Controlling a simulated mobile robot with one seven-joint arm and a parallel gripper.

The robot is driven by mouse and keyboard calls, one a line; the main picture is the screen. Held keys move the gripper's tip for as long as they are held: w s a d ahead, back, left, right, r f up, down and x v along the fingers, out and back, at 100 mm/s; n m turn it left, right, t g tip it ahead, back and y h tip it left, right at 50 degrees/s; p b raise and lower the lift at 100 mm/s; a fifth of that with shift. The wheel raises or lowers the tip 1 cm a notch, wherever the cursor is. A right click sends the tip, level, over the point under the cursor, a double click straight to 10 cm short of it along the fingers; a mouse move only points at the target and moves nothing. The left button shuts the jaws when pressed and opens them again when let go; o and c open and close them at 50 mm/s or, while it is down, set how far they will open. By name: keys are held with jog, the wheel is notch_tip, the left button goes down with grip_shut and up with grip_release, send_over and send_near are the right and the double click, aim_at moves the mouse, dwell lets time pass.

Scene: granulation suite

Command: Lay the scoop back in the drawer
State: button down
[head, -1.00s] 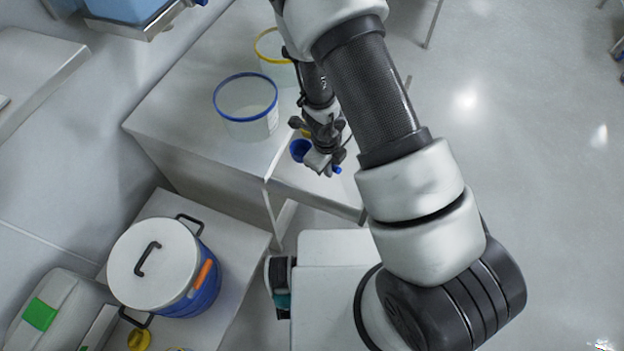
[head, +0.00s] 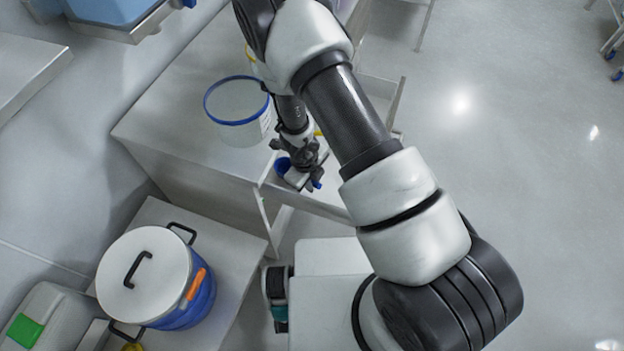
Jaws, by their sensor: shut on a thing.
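My gripper (head: 299,178) points down over the open drawer (head: 327,207) at the near right side of the grey bench. It is shut on the handle of a blue scoop (head: 283,165). The scoop's bowl shows to the left of the fingers, and a blue handle end shows to the right. The fingers and wrist hide the middle of the scoop. I cannot tell whether the scoop touches the drawer floor. My arm covers much of the drawer.
A blue-rimmed white tub (head: 240,134) stands on the bench (head: 165,125) close to my gripper's left. A yellow thing (head: 318,133) shows partly behind my wrist. A lidded blue pot (head: 190,308) stands on a lower surface at left.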

jog(key=shift+f, duration=0.2)
jog(key=c, duration=1.7)
grip_release()
jog(key=shift+r, duration=0.1)
